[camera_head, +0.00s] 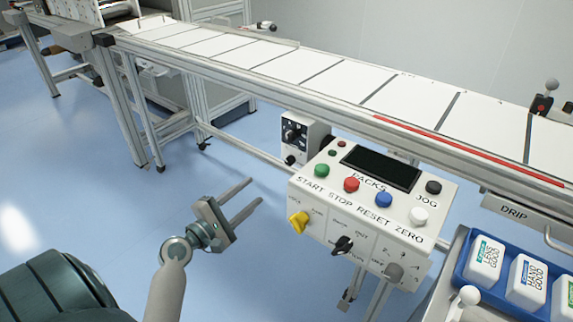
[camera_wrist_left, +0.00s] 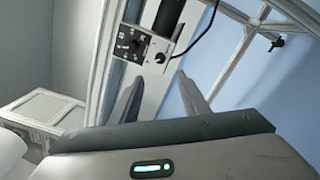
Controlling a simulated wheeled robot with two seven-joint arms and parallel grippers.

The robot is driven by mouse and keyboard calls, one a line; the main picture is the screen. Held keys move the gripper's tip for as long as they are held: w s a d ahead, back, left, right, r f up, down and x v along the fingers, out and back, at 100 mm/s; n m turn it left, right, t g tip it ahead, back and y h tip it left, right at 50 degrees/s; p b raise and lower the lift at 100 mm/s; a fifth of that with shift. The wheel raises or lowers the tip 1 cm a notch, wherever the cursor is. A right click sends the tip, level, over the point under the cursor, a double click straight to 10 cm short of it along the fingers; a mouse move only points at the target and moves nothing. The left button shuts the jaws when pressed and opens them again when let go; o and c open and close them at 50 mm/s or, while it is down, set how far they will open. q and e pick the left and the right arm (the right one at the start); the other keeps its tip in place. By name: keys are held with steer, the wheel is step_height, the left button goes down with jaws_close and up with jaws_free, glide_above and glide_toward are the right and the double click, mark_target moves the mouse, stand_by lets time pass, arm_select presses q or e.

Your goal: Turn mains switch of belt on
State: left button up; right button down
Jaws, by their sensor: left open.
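A small grey switch box (camera_head: 305,137) with a large black dial (camera_head: 291,135) and a smaller black knob (camera_head: 290,160) below it is fixed under the conveyor belt's side rail. The box also shows in the left wrist view (camera_wrist_left: 143,46), beyond the fingers, with its small knob (camera_wrist_left: 160,58) at lower right. The lettering on it is too small to read. My left gripper (camera_head: 255,192) is open and empty, in the air to the left of and lower than the box in the head view. It also shows in the left wrist view (camera_wrist_left: 158,85), apart from the box. My right gripper is not seen.
A white control panel (camera_head: 372,200) with coloured buttons, a yellow knob (camera_head: 298,221) and a black knob (camera_head: 342,245) stands right of my left gripper. The conveyor belt (camera_head: 330,85) runs above. A blue tray (camera_head: 462,262) holds white packs. Blue floor lies open at left.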

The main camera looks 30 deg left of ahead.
mark_target(288, 163)
arm_select(q)
steer(key=w, duration=1)
steer(key=w+d, duration=0.1)
steer(key=w, duration=0.4)
steer(key=shift+w+b, duration=0.15)
steer(key=shift+b, duration=0.2)
steer(key=shift+w+d, duration=0.15)
steer(key=shift+w, duration=0.45)
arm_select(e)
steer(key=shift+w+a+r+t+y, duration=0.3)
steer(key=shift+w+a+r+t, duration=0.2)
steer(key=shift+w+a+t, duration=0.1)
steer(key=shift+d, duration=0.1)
arm_select(q)
jaws_close()
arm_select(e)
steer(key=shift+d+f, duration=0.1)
